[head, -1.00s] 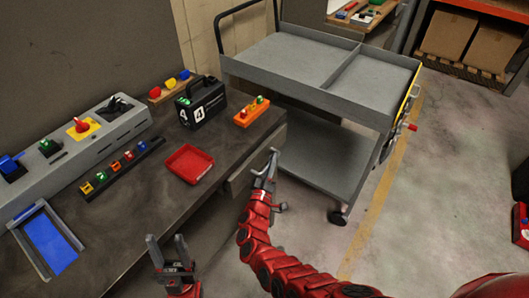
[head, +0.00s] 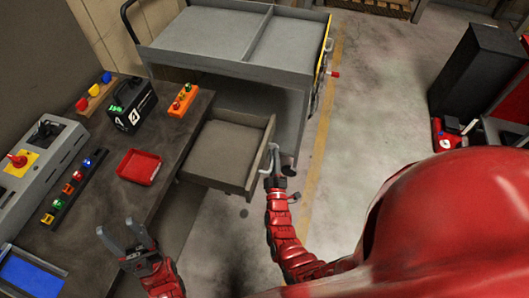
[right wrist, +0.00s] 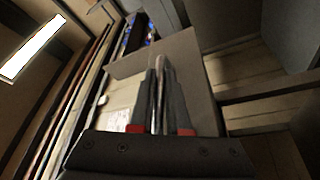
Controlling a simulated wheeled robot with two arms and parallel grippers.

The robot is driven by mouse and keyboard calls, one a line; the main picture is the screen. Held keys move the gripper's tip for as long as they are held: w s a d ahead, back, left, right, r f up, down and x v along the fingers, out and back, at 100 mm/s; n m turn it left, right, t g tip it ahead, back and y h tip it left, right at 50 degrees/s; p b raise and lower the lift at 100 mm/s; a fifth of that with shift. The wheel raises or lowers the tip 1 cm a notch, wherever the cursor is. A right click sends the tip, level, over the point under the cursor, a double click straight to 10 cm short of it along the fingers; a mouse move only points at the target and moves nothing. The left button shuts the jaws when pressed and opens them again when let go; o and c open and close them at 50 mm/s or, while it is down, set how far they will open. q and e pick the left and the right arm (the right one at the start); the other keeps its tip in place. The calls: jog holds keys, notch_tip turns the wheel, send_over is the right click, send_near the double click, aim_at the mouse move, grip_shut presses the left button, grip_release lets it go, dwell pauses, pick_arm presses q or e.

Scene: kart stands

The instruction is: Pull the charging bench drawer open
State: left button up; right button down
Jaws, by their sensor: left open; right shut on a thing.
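The charging bench (head: 100,205) is on the left in the head view. Its drawer (head: 226,150) stands well out from the bench's right side, and its grey inside shows empty. My right gripper (head: 273,160) is at the drawer's outer front panel, shut on the drawer handle, which is mostly hidden by the fingers. In the right wrist view the fingers (right wrist: 160,105) are close together in front of the drawer panel (right wrist: 190,70). My left gripper (head: 122,240) is open and empty, above the bench's near front edge.
On the bench are a red tray (head: 139,167), a black box marked 4 (head: 131,106), an orange block (head: 184,100) and a strip of coloured parts (head: 74,188). A grey cart (head: 215,40) stands close behind the drawer.

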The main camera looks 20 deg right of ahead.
jog(key=shift+s+f, duration=0.1)
jog(key=shift+s, duration=0.05)
jog(key=c, duration=0.9)
grip_release()
jog(key=b+v, duration=0.4)
jog(key=v, duration=1.3)
jog(key=shift+s, duration=0.15)
